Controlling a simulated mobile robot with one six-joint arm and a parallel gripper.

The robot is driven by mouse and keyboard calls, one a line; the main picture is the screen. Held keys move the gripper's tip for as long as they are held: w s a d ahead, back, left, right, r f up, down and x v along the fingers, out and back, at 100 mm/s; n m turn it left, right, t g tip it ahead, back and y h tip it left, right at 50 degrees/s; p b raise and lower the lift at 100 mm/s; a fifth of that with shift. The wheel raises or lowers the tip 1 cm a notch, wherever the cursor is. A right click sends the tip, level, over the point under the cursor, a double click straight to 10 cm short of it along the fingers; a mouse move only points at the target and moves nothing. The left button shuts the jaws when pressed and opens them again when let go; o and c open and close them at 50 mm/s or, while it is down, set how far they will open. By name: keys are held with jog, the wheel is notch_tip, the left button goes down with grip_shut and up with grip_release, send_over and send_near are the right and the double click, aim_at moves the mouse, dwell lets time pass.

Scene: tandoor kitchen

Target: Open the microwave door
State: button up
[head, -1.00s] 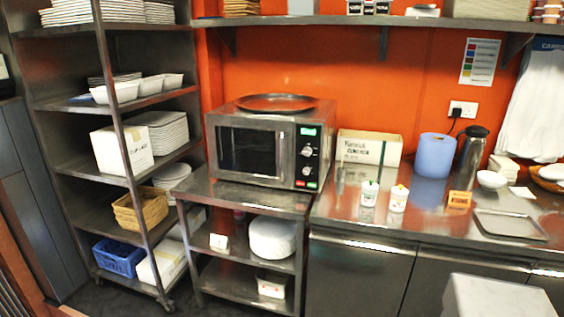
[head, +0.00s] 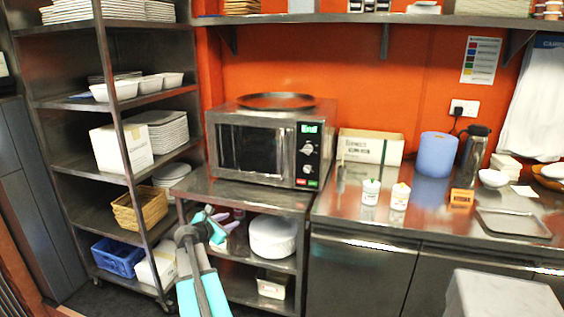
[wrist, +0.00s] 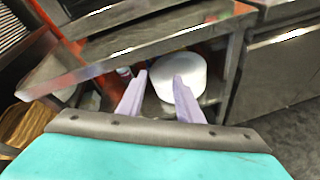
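The microwave (head: 262,145) stands on a steel stand, its door (head: 249,150) shut, with a dark window. A round tray (head: 276,101) lies on its top. The control panel (head: 309,155) with dials is on the right side of its front. My gripper (head: 226,220) is in front of the stand, below the microwave and apart from it. In the wrist view, my gripper (wrist: 157,85) shows two pale lilac fingers spread apart with nothing between them. The microwave door is not clearly visible in the wrist view.
The steel stand (head: 240,193) has lower shelves with a stack of white plates (head: 272,237). A tall rack (head: 75,172) with dishes, boxes and baskets stands at left. A steel counter (head: 420,205) with cups, a flask and a tray is at right. A wall shelf (head: 380,19) runs above.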

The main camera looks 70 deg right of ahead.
jog(key=s+d+r+n+h, duration=0.1)
jog(key=s+d+r, duration=0.2)
jog(key=r, duration=0.3)
jog(key=s+d+r+n+g+h, duration=0.1)
jog(key=s+d+r, duration=0.3)
jog(key=r, duration=0.3)
jog(key=s+d+r+n+g+h, duration=0.1)
jog(key=s+d+r+h, duration=0.1)
jog(key=s+d+r, duration=0.2)
notch_tip(320, 180, up, 2)
jog(key=shift+d+r+n+b, duration=0.2)
jog(key=shift+d+n+b, duration=0.1)
jog(key=shift+b, duration=0.15)
jog(key=shift+d, duration=0.15)
jog(key=shift+s+d+p, duration=0.3)
jog(key=shift+d, duration=1.9)
jog(key=shift+s+d+p, duration=0.3)
jog(key=shift+d+p, duration=0.05)
jog(key=shift+d, duration=1.85)
jog(key=shift+s+d+p, duration=0.3)
jog(key=shift+d, duration=1.9)
